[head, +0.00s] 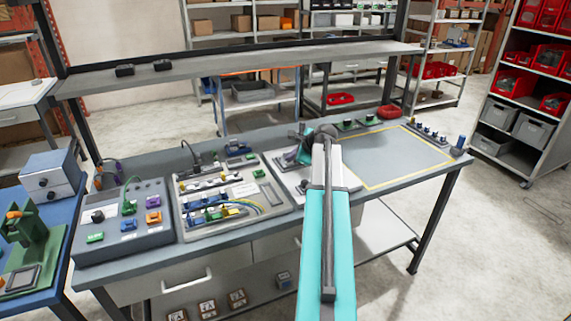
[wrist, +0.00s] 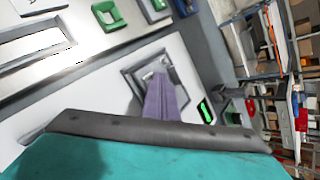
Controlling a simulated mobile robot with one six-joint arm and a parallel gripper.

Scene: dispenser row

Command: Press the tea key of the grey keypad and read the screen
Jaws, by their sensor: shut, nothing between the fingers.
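No keypad with a readable tea key can be made out, and no lit screen with readable text shows. The nearest match is a grey sloped console (head: 112,251) at the left of the bench, with a green key (head: 95,237), a blue key (head: 128,224) and an orange key (head: 153,217); their labels are too small to read. My gripper (head: 304,150) is far right of it, over a pale panel (head: 342,176) partly hidden by my arm. It is shut and empty; its fingertips are hard to make out. The wrist view shows a purple part (wrist: 162,99) in a square frame on a white panel.
A middle panel (head: 245,211) with coloured wires lies between the console and my arm. A clear yellow-outlined area (head: 395,157) is at the bench's right. A raised shelf (head: 235,63) spans the bench back. A blue table (head: 50,275) with a green device adjoins at left.

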